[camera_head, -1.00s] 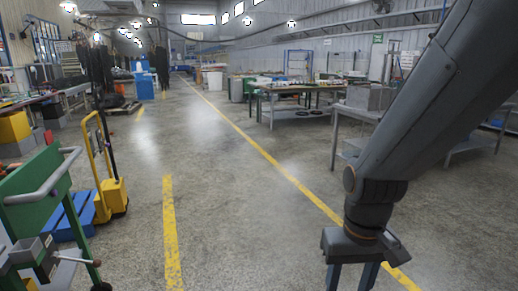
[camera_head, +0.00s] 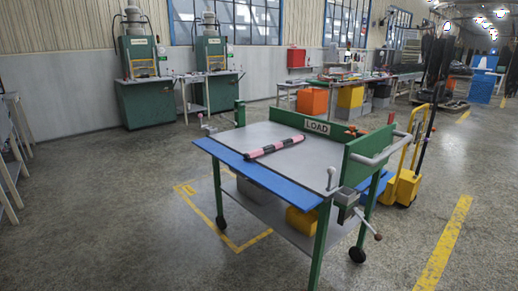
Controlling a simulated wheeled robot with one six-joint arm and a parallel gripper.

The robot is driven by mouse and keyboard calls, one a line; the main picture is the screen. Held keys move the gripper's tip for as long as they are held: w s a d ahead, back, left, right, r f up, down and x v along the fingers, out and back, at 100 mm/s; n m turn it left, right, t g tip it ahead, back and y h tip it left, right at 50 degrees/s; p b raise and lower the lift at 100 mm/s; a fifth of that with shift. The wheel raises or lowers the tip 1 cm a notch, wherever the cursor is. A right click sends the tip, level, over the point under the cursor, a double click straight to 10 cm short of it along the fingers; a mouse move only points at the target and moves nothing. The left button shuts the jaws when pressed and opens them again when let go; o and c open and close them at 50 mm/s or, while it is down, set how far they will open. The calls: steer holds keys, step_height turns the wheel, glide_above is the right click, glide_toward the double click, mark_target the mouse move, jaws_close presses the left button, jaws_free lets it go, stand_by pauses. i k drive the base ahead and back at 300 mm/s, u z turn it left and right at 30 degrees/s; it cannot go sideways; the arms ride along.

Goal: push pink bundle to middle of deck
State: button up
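The pink bundle (camera_head: 273,147), pink with dark bands, lies flat on the grey deck (camera_head: 238,138) of a green-framed cart. It runs slantwise across the deck. Its left end is close to the blue front strip (camera_head: 268,175), and its right end is near the green back board with the LOAD sign (camera_head: 317,127). Bare deck shows on both sides of it. My gripper and arm are not in view now; nothing touches the bundle from above.
Green end panels (camera_head: 361,163) and a handle bound the cart. Its lower shelf holds a yellow box (camera_head: 301,220) and a grey box. A yellow pallet jack (camera_head: 405,180) stands behind right. Green machines (camera_head: 148,85) line the far wall. Floor left and in front is clear.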

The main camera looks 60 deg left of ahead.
mark_target(254, 154)
steer(key=u, duration=2.25)
steer(key=i, duration=1.75)
steer(key=u, duration=0.8)
steer(key=i, duration=1.15)
steer(key=u, duration=0.3)
